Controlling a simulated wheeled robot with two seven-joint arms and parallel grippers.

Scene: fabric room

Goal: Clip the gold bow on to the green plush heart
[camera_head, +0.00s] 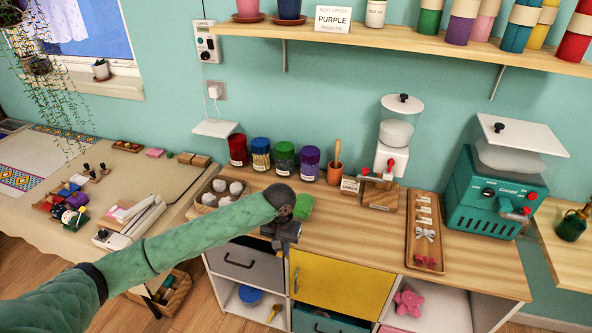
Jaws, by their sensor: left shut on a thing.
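My left gripper (282,243) is dark and sits over the front edge of the wooden worktop, left of centre. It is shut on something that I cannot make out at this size. The green plush heart (304,207) shows just behind and to the right of my left wrist, which hides part of it. I cannot pick out a gold bow in this view. A long wooden tray (410,255) to the right holds a silvery bow (425,235) and a pink-red bow (426,261). My right gripper is not in view.
Several lidded jars (284,158) stand along the back of the worktop. A white-and-red machine (392,150) and a teal machine (497,190) stand at the right. The worktop between the heart and the tray is clear. A tray with white balls (217,192) is at left.

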